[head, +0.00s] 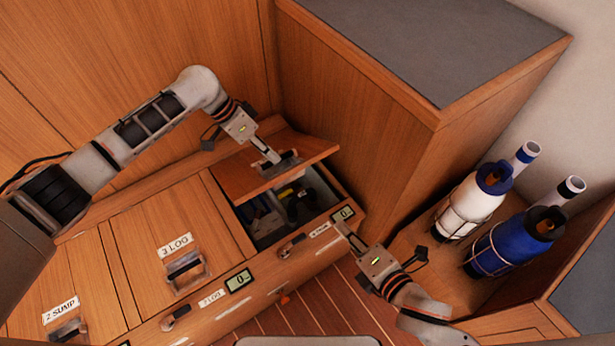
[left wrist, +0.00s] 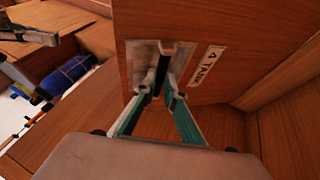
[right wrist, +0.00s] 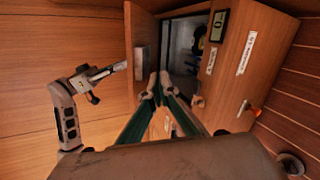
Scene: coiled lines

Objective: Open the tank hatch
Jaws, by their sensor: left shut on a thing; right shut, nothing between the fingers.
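The tank hatch (head: 235,178) is a wooden lid, raised and tilted open over a dark compartment (head: 265,225). In the left wrist view the lid (left wrist: 215,30) carries a "4 TANK" label (left wrist: 207,66) and a recessed handle (left wrist: 166,55). My left gripper (head: 274,158) is shut on that handle. The lid also shows on edge in the right wrist view (right wrist: 141,25). My right gripper (head: 345,232) is shut and empty, close to the front right corner of the opening, beside a small display (head: 344,213) reading 0. I cannot tell whether it touches the rim.
Closed hatches labelled "3 LOG" (head: 135,235) and "2 SUMP" (head: 85,290) lie to the left. Latches (head: 290,246) and another display (head: 239,281) line the front face. A tall cabinet (head: 370,120) stands behind to the right. White (head: 468,205) and blue (head: 510,245) bottles stand at right.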

